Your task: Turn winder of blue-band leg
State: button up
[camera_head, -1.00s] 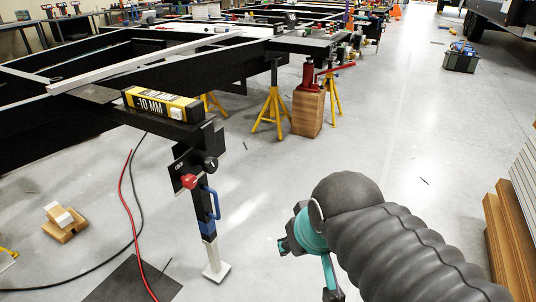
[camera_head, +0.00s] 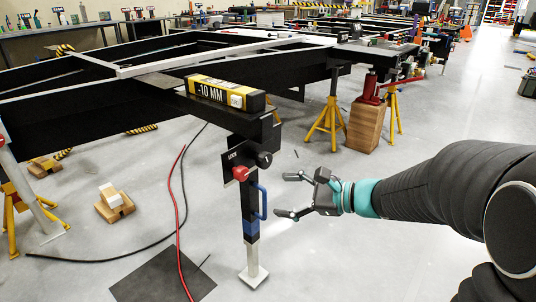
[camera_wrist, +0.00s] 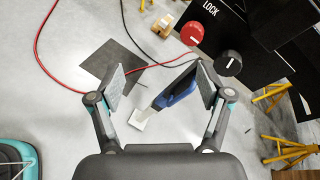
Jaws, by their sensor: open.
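The leg (camera_head: 251,205) hangs upright under the chassis corner, with a blue band (camera_head: 250,229) low on it and a pale foot plate on the floor. A blue handle (camera_head: 263,201) stands out from its right side. A red knob (camera_head: 240,173) beside the word LOCK and a black knob (camera_head: 264,159) sit above; the wrist view also shows the red knob (camera_wrist: 192,33) and black knob (camera_wrist: 228,63). My gripper (camera_head: 286,195) is open and empty, right of the leg, with its fingers pointing at the handle. In the wrist view, the blue part (camera_wrist: 181,88) shows between the fingers.
A black and yellow box marked -10 MM (camera_head: 226,93) lies on the chassis corner. A red hose (camera_head: 176,220) and black cable run over the floor left of the leg. Wooden blocks (camera_head: 113,207) lie further left. A red jack on a wooden block (camera_head: 365,127) and yellow stands are behind.

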aim_at(268, 160)
jog(key=w+d+f+m+t+b, duration=0.1)
jog(key=w+d+m+t, duration=0.15)
jog(key=w, duration=0.25)
jog(key=w+d+f+m+t, duration=0.1)
jog(key=w+d+m+t, duration=0.15)
jog(key=w+m, duration=0.2)
jog(key=shift+y, duration=0.3)
jog(key=x, duration=1.4)
jog(key=c, duration=1.2)
